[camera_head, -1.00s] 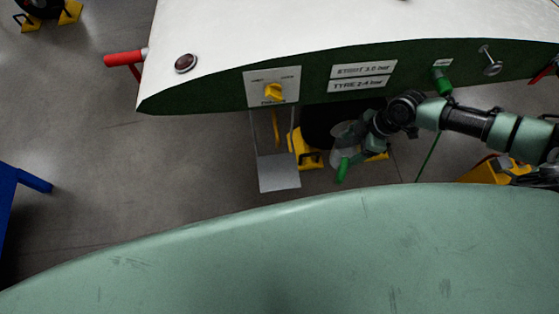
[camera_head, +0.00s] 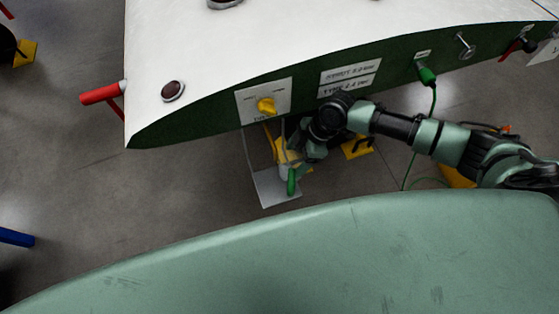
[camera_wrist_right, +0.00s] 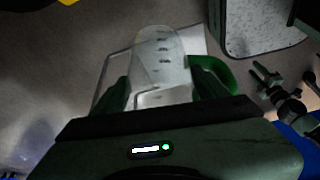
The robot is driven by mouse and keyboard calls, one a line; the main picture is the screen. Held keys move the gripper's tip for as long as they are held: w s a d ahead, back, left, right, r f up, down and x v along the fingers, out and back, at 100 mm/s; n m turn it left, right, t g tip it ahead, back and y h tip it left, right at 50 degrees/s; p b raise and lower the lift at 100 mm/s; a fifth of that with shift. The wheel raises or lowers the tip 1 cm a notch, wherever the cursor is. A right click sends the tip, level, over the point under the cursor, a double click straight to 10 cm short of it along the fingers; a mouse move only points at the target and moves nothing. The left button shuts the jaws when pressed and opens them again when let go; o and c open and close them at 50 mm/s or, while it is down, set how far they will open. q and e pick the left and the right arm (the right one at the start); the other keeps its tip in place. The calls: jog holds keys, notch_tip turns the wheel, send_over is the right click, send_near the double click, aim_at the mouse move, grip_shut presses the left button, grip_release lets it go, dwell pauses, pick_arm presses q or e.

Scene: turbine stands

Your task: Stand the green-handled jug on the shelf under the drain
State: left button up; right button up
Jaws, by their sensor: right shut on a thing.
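The clear jug with a green handle (camera_head: 291,182) is in my right gripper (camera_head: 298,165), over or at the right part of the grey shelf (camera_head: 268,192). Whether it touches the shelf cannot be told. The shelf hangs under the panel with the yellow drain knob (camera_head: 266,105). In the right wrist view the jug (camera_wrist_right: 162,62) is between the two fingers of my right gripper (camera_wrist_right: 163,92), with its dark marks visible and its green handle on the right. A pale plate edge shows behind it. My left gripper is out of view.
The white-topped body (camera_head: 300,40) with a dark green side overhangs the shelf. A green plug (camera_head: 426,75) with a cable hangs to the right. Yellow chocks (camera_head: 357,147) stand on the floor behind. A large green surface fills the front.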

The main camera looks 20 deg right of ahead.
aim_at(280, 163)
jog(key=shift+a, duration=0.5)
jog(key=a, duration=0.3)
jog(key=shift+w+a+b, duration=0.1)
jog(key=shift+w+b, duration=0.15)
jog(key=shift+b, duration=0.05)
jog(key=shift+a+f+b, duration=0.2)
jog(key=shift+f+b, duration=0.65)
jog(key=shift+b, duration=0.05)
jog(key=shift+r, duration=0.1)
jog(key=o, duration=1.5)
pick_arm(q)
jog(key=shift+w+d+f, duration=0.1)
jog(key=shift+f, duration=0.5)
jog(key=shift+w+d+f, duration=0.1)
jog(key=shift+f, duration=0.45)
